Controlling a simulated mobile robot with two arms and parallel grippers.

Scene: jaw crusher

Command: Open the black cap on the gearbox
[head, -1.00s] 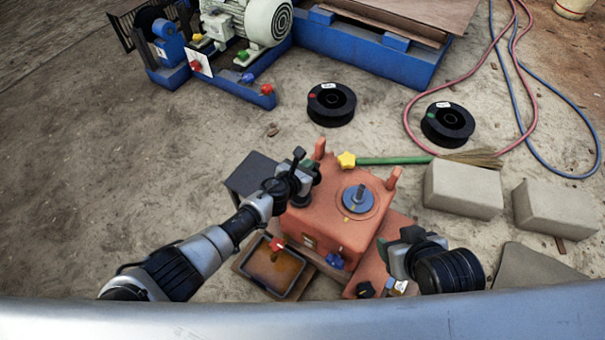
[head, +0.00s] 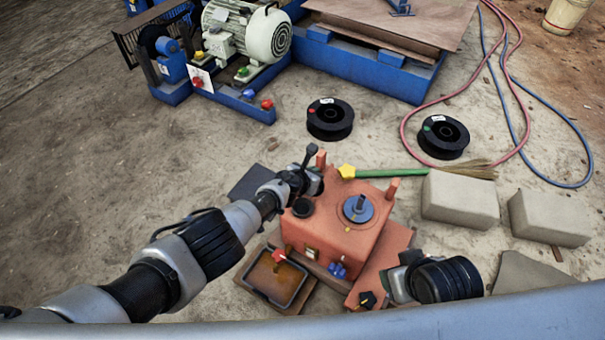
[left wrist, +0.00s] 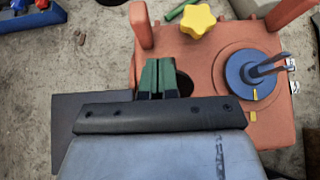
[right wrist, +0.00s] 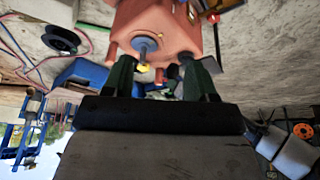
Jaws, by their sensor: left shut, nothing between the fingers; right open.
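The gearbox (head: 352,238) is an orange box on the ground with a blue disc and a shaft on top. A round black piece, seemingly the cap (head: 302,207), is at its top left corner. In the left wrist view a dark round shape (left wrist: 185,84) is partly hidden behind my fingers; I cannot tell if it is the cap or an opening. My left gripper (head: 314,182) is over the box's left back part, its green fingers shut and empty in the left wrist view (left wrist: 157,78). My right gripper (head: 392,284) is open and empty at the box's front right (right wrist: 157,78).
A yellow star knob (head: 347,171) and a green-handled broom (head: 393,172) are behind the box. A drip tray (head: 274,281) lies at its front left. Concrete blocks (head: 460,199) stand to the right, black spools (head: 330,119) behind.

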